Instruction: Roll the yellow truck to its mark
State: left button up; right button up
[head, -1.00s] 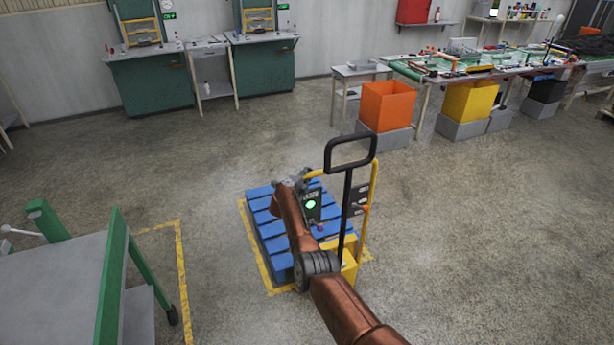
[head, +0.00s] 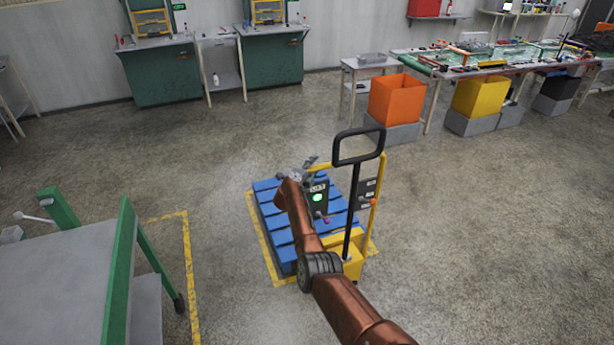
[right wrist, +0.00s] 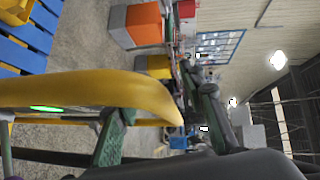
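The yellow truck (head: 345,240) has a black loop handle (head: 360,146), a yellow push rail and a panel with a green light (head: 317,197). A blue slatted deck (head: 275,225) lies at its far left side. A yellow floor outline (head: 262,250) runs around it. My right gripper (head: 311,164) is at the left end of the push rail. In the right wrist view the yellow rail (right wrist: 90,90) crosses close to the camera, and my right gripper's fingers (right wrist: 160,115) stand apart, one partly hidden behind the rail. My left gripper is out of view.
A grey bench with green posts (head: 60,280) stands at the left beside another yellow floor line (head: 188,265). Green cabinets (head: 160,75) line the back wall. Orange (head: 395,98) and yellow (head: 478,97) bins stand at the back right. The floor between is clear.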

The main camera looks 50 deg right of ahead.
jog(key=shift+s+a, duration=0.35)
jog(key=shift+a, duration=0.3)
jog(key=v, duration=0.9)
jog(key=shift+s+a+r, duration=0.1)
jog(key=shift+s, duration=0.05)
